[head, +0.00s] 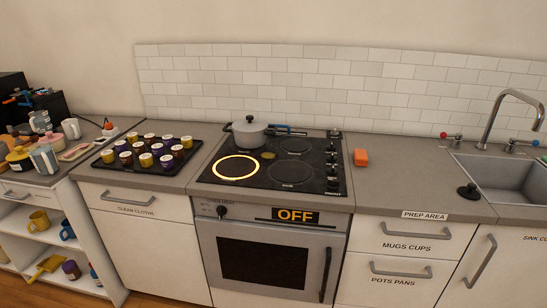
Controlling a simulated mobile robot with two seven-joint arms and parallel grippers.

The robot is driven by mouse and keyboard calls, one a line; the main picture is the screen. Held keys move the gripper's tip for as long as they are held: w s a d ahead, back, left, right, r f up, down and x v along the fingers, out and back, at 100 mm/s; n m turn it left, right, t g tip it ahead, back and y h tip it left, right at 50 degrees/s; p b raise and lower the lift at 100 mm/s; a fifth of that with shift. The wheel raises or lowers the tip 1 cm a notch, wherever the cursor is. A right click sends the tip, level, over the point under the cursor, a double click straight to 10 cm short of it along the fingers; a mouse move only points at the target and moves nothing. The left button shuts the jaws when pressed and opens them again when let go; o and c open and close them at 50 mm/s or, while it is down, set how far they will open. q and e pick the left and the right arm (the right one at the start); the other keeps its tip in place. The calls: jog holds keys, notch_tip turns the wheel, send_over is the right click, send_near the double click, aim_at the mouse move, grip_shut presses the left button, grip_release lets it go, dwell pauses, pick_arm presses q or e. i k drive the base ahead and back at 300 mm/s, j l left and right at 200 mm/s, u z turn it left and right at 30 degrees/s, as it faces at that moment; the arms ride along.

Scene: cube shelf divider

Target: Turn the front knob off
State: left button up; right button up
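The black stove top (262,182) has a row of several small dark knobs along its right edge; the front-most knob (333,185) is too small for me to read its setting. The front left burner (236,168) glows with a bright ring, while the front right burner (290,172) is dark. A larger black knob (222,211) is on the oven's front panel, left of a black sign (295,215) reading OFF in yellow. Neither of my grippers is in view.
A grey lidded pot (249,132) stands on the rear left of the stove. A dark tray (128,172) of several jars is to the left. The counter between stove and sink (510,175) is mostly clear.

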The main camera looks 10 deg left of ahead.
aim_at(333, 185)
jog(key=i+l+u, duration=0.1)
jog(key=u, duration=0.5)
jog(key=i+l+u, duration=0.1)
jog(key=l+u, duration=0.15)
jog(key=l, duration=0.2)
jog(key=i+l+u, duration=0.1)
jog(key=l+u, duration=0.15)
jog(key=l, duration=0.65)
jog(key=i+l+u, duration=0.1)
jog(key=l, duration=0.35)
